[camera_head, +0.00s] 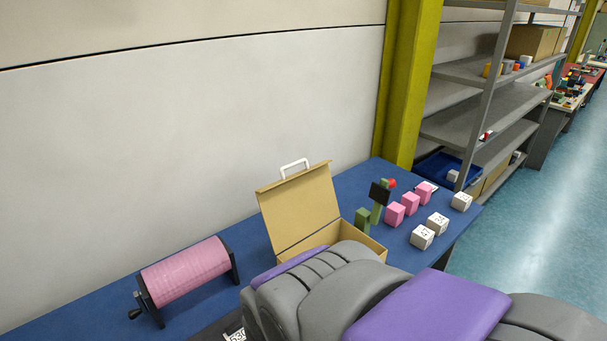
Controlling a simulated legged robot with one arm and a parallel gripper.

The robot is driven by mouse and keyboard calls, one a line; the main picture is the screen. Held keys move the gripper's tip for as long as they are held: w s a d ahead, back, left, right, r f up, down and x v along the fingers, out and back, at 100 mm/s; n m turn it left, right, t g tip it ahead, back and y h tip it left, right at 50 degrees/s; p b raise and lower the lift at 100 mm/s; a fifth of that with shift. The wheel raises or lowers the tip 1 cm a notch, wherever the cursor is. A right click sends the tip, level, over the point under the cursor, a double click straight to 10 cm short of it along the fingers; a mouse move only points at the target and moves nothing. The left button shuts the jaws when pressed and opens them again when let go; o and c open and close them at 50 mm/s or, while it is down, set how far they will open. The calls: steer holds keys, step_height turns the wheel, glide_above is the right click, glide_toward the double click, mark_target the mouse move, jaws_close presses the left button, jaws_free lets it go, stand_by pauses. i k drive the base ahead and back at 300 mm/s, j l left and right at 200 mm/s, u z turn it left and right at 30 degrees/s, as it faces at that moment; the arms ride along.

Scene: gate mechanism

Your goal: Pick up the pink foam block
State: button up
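Several pink blocks stand in a slanting row on the blue table, right of the open box. The nearest pink block (394,214) is closest to the box, a second pink block (410,203) is behind it, and a third pink block (424,192) is farthest back. I cannot tell which is the foam one. My grey and purple arm fills the lower right of the view. My gripper does not show, so its state and any contact with a block are hidden.
An open cardboard box (299,212) with a white handle stands on the blue table (205,311). A pink roller (185,273) in a black frame is at left. Green blocks (363,219) and white marked cubes (422,237) flank the pink row. Grey shelves (497,110) stand behind.

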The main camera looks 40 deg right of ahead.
mark_target(395, 214)
steer(key=z, duration=1.75)
steer(key=i+l+u, duration=0.1)
steer(key=i+l, duration=0.3)
steer(key=l, duration=0.25)
steer(key=i+l+u, duration=0.15)
steer(key=l, duration=0.2)
steer(key=i+l, duration=0.2)
steer(key=i+l+u, duration=0.15)
steer(key=l, duration=0.35)
steer(key=i+j+u, duration=0.1)
steer(key=u, duration=0.3)
steer(key=i+u, duration=0.15)
steer(key=u, duration=0.3)
steer(key=i, duration=0.25)
